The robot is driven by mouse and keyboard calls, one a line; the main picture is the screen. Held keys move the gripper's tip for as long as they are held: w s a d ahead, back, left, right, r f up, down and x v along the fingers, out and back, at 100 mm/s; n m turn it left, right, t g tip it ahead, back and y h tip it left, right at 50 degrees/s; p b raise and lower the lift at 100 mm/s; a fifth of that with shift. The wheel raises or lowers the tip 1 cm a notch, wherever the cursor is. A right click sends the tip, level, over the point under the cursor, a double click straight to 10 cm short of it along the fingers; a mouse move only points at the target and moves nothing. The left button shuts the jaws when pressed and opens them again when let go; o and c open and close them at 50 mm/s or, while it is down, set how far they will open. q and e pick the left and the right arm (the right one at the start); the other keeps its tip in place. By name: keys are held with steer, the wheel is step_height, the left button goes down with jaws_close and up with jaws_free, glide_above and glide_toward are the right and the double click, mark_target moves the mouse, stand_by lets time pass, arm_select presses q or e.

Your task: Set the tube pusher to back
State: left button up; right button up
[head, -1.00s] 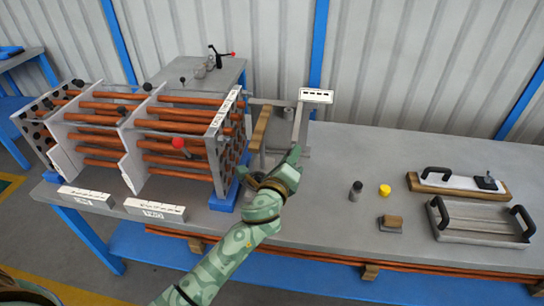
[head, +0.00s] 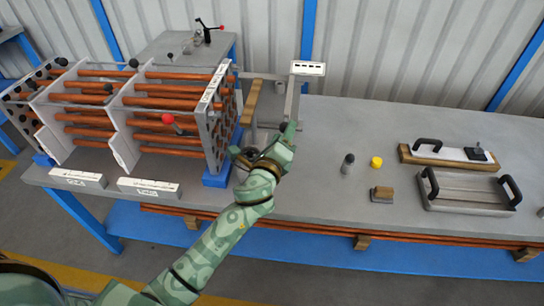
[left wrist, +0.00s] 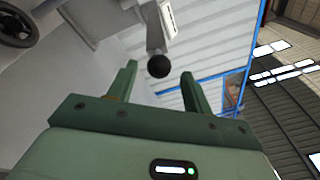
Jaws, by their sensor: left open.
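The tube pusher stands just right of the tube bundle, a grey frame with a wooden bar (head: 250,103) and an upright post that carries a white label plate (head: 307,68). My left gripper (head: 284,134) is low at the front of this frame, partly hiding its lower part. In the left wrist view my left gripper (left wrist: 158,74) is open, with a black ball knob (left wrist: 158,66) showing between its fingertips. The knob sits at the end of a grey lever beside a white plate (left wrist: 168,18). Whether the fingers touch the knob cannot be told. My right gripper is not in view.
To the right lie a dark cylinder (head: 348,163), a yellow cap (head: 376,162), a small block (head: 382,194) and handled trays (head: 470,190). The table between is clear.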

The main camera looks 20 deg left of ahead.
arm_select(q)
steer(key=s, duration=1.4)
steer(key=shift+s+d, duration=0.3)
steer(key=shift+d, duration=0.1)
steer(key=s+f+n+g+h, duration=0.1)
steer(key=s+f+n+g, duration=0.25)
steer(key=f, duration=0.75)
steer(key=s+f+n+g, duration=0.2)
steer(key=s+f+n, duration=0.15)
steer(key=f, duration=0.65)
steer(key=s+f+n+g+h, duration=0.1)
steer(key=s+f+n+g, duration=0.3)
steer(key=f, duration=0.7)
steer(key=s+a+f+n+g, duration=0.2)
steer(key=s+f, duration=0.4)
steer(key=s, duration=0.3)
steer(key=s+a+f+n+g+y, duration=0.1)
steer(key=s+a+f+n+g, duration=0.2)
steer(key=s+f, duration=0.3)
steer(key=s+a+f+n+g, duration=0.3)
steer(key=s+f+n, duration=0.1)
steer(key=s, duration=1)
steer(key=shift+s+a+f+n, duration=0.2)
steer(key=shift+a+f+n, duration=0.2)
steer(key=shift+f, duration=0.5)
